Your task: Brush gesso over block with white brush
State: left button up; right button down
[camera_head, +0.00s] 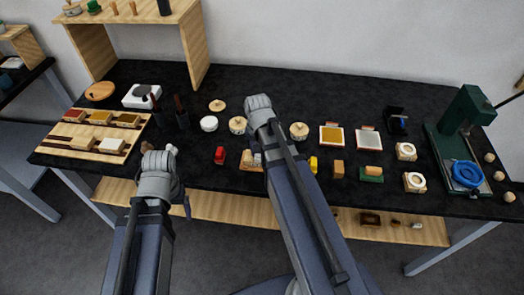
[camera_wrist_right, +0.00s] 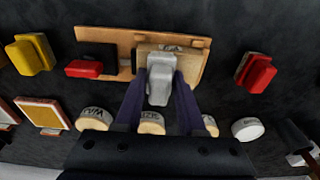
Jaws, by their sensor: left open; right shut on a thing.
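A pale wooden block (camera_wrist_right: 192,68) with a mark on its top lies in one end of a wooden tray (camera_wrist_right: 112,35). The tray also shows in the head view (camera_head: 246,167), partly hidden by my right arm. My right gripper (camera_wrist_right: 158,92) is shut on the white brush (camera_wrist_right: 161,73), which is over the block; I cannot tell whether it touches. Lidded jars (camera_wrist_right: 151,122) stand beyond the gripper; I cannot tell which holds gesso. My left gripper (camera_head: 158,152) is open in the head view, low at the table's front edge, its fingers mostly hidden.
Red (camera_head: 220,155) and yellow (camera_head: 313,165) blocks flank the tray. A white jar (camera_head: 208,124) stands behind. A panelled board (camera_head: 65,152) lies left, a green press (camera_head: 466,125) stands right. Dark cups (camera_head: 183,119) hold tools. Bare black tabletop (camera_head: 200,160) shows left of the red block.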

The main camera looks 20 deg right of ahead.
jog(key=shift+w+a+f, duration=0.1)
jog(key=shift+w+a, duration=0.25)
jog(key=shift+a, duration=0.25)
jog(key=shift+w+a, duration=0.3)
jog(key=shift+a, duration=0.25)
jog(key=shift+a, duration=0.1)
jog(key=shift+w+a, duration=0.95)
jog(key=shift+a, duration=0.3)
jog(key=shift+w+d, duration=0.25)
jog(key=shift+d, duration=0.1)
jog(key=shift+s+d, duration=0.45)
jog(key=shift+d, duration=0.2)
jog(key=shift+s+d, duration=0.4)
jog(key=shift+d, duration=0.25)
jog(key=shift+s+d, duration=0.45)
jog(key=shift+d, duration=0.2)
jog(key=shift+s+d, duration=0.4)
jog(key=shift+d, duration=0.2)
